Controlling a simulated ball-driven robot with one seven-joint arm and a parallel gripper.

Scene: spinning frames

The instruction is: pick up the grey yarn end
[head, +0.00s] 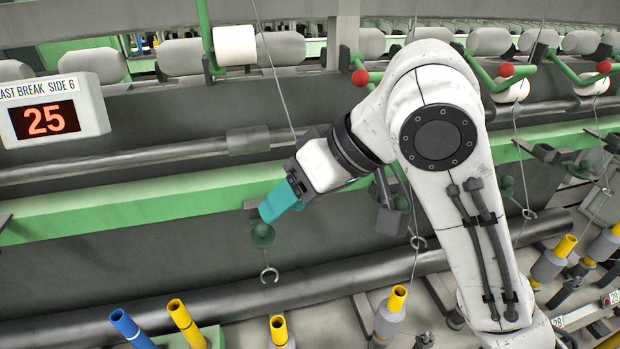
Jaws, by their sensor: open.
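A thin grey yarn (274,72) slants down from the top edge, left of my arm, and meets the outline of my wrist. Its lower end is not visible; my wrist or gripper may hide it. My gripper (270,211) has teal fingers pointing down and left, in front of the green rail. The fingers are seen from the side and overlap, so the gap between them is hidden. They are open, and I see no yarn between them.
A green yarn guide (262,236) with a metal hook (269,275) hangs just below my fingertips. Yellow-topped bobbins (397,298) and a blue tube (128,325) stand along the bottom. A display reading 25 (46,119) is at left. Other yarns run down at right.

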